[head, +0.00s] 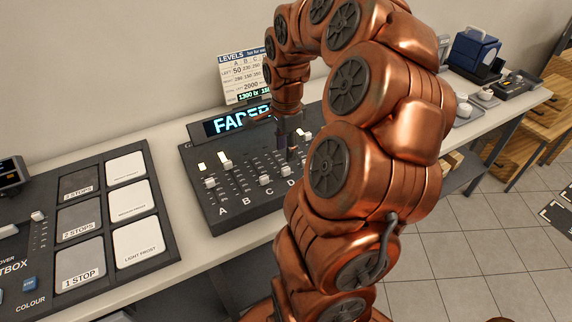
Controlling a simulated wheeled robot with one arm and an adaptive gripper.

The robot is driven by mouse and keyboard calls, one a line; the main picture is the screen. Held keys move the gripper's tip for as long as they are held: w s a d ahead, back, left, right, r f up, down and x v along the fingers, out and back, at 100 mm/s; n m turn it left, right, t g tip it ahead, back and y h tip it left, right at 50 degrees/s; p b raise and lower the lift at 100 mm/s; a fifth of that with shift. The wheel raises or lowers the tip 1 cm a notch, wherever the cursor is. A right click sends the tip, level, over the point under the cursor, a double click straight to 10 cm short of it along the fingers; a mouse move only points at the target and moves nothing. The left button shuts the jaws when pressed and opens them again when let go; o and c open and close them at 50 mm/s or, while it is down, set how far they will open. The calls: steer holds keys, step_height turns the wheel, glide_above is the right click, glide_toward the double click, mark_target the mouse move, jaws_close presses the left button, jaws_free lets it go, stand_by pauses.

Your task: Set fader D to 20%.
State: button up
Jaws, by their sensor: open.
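The black fader console (194,170) stands on the bench, with columns lettered A to D along its front edge. A white cap (286,171) shows near the letter D, in the lower part of the slots; it appears to be fader D, though its exact setting is too small to read. My gripper (291,150) points down over the console, just beyond that cap. Its fingers are small and dark here, and I cannot tell whether they touch anything. My copper arm hides the console's right part.
Other white caps sit at A (210,182) and C (264,180). A levels card (243,78) stands behind the console. A panel with large pads (84,250) lies at left. A blue case (475,52) and cups (464,109) are at back right.

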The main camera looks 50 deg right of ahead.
mark_target(286, 168)
steer(key=shift+a+f+p, duration=0.1)
steer(key=shift+f+p, duration=0.95)
steer(key=shift+f, duration=2.5)
jaws_close()
